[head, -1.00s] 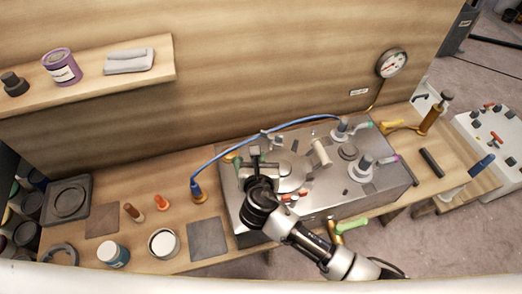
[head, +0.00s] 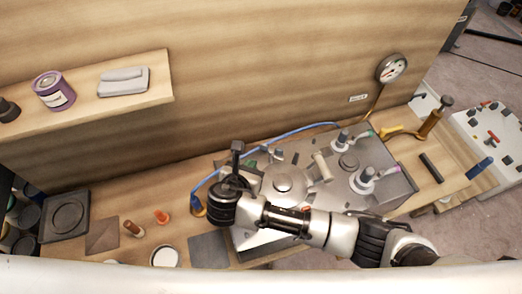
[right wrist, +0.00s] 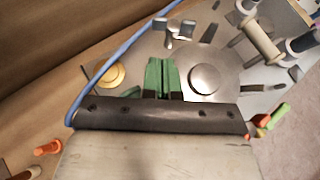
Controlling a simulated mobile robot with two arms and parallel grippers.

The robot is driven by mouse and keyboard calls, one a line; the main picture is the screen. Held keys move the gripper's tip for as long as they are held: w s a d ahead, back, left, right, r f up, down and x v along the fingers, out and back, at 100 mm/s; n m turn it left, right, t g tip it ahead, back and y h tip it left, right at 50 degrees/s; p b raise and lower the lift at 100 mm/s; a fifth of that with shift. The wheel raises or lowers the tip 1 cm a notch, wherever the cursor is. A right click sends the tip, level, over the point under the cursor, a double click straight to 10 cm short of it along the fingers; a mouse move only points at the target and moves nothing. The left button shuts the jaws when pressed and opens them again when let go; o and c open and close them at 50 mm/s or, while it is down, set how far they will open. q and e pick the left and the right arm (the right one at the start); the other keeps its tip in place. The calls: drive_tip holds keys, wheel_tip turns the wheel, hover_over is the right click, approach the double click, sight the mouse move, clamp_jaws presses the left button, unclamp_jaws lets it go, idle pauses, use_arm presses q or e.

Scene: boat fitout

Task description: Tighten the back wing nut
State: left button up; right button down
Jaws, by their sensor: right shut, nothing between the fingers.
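A grey metal wing nut with raised wings (right wrist: 180,30) stands on the steel panel top, towards its back edge; it also shows in the head view (head: 276,153). My right gripper (head: 238,147) is over the back left part of the panel, to the left of the wing nut and apart from it. In the right wrist view its green-padded fingers (right wrist: 162,66) are together with nothing between them. The wing nut is beyond the fingertips there. My left gripper is not in view.
A blue hose (head: 292,132) arcs along the back of the steel panel (head: 330,193). A round cap (head: 284,184), a pale upright cylinder (head: 322,166) and valves with coloured handles (head: 366,181) stand on the panel. The wooden wall (head: 270,60) rises close behind.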

sight(264, 148)
drive_tip(key=p+x, duration=0.1)
drive_tip(key=x, duration=0.7)
drive_tip(key=shift+w+d, duration=0.1)
drive_tip(key=shift+x, duration=0.85)
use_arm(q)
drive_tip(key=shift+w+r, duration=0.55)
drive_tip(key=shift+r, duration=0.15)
use_arm(e)
drive_tip(key=shift+f, duration=0.1)
